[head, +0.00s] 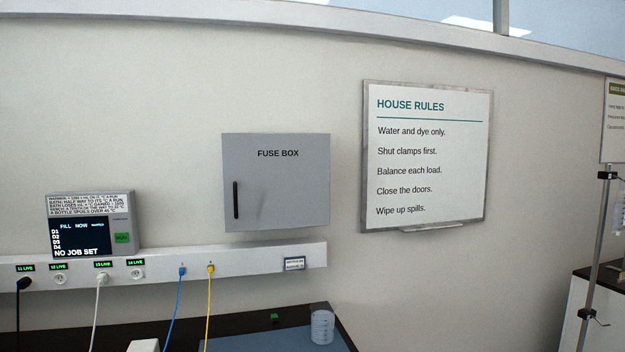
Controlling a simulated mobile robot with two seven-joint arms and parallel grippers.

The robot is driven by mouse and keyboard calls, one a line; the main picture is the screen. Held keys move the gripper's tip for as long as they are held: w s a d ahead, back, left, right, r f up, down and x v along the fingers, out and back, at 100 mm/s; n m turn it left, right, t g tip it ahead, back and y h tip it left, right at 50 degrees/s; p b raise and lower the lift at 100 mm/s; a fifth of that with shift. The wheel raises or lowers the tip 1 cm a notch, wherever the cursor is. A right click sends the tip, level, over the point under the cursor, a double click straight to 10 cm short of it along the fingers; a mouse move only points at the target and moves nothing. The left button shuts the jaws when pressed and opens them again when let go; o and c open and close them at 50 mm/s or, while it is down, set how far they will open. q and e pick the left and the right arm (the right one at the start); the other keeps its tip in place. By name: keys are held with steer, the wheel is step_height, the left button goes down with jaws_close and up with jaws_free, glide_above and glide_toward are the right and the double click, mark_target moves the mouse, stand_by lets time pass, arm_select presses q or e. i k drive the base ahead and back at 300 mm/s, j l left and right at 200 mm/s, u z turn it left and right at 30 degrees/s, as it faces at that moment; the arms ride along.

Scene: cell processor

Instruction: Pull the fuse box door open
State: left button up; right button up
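The fuse box (290,190) is a grey box on the wall, left of the picture's middle, with "FUSE BOX" printed on its door. The door looks shut, flush with the box front. Its black vertical handle (236,200) is at the door's left side. Neither of my grippers is in view, and nothing touches the door or its handle.
A white socket rail (240,257) with plugged cables runs just below the box. A display unit (90,224) stands at left. A beaker (322,327) is on the dark bench below. A "House Rules" board (427,156) hangs to the right. The space before the door looks clear.

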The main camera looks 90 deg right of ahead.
mark_target(271, 181)
steer(key=z, duration=2.95)
steer(key=i+j, duration=0.15)
steer(key=i, duration=0.3)
steer(key=j+u, duration=0.05)
